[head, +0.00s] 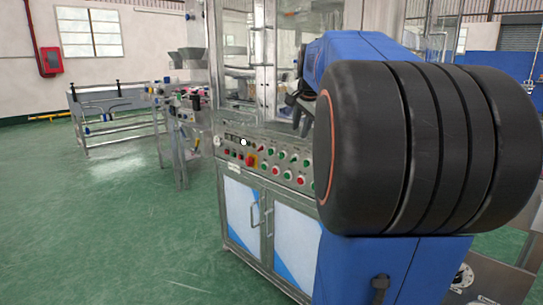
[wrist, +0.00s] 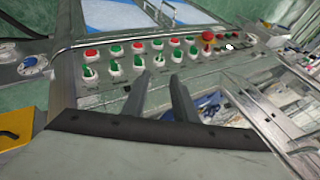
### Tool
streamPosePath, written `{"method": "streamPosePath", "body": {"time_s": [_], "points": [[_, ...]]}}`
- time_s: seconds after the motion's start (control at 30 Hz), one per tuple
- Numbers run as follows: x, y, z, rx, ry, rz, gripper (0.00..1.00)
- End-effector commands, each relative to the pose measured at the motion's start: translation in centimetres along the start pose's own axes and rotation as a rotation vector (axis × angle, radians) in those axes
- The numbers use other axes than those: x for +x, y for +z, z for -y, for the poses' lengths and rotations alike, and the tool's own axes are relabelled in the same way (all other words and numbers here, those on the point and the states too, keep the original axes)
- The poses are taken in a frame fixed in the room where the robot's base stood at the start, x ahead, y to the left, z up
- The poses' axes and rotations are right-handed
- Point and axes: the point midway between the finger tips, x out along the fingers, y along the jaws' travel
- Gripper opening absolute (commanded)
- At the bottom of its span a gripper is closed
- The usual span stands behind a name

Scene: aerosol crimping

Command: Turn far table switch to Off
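The control panel (head: 268,160) on the front of the machine cabinet carries rows of red and green buttons and switches. In the wrist view the panel (wrist: 150,60) shows red and green round buttons in one row and green-handled switches (wrist: 139,61) in another. Labels are too small to read, so I cannot tell which switch is the far table one or how it is set. My gripper (head: 298,112) is in front of the panel's upper right in the head view. In the wrist view my gripper (wrist: 158,82) has its two fingers apart with nothing between them, close to the switches.
A red mushroom button (wrist: 208,36) sits towards one end of the panel. Glass-and-metal framing (head: 238,60) rises above it, and cabinet doors (head: 243,212) with handles are below. A metal conveyor table (head: 115,105) stands at left. The green floor in front is clear.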

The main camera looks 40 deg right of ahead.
Motion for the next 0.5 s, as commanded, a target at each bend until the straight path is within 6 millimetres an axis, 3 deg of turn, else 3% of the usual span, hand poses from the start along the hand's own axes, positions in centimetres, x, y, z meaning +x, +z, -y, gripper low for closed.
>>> {"method": "streamPosePath", "body": {"time_s": [0.17,0.5], "points": [[1.7,0.1,-0.1,0.000,0.002,0.002,0.26],[7.6,0.1,0.0,-0.002,0.002,0.003,0.26]]}}
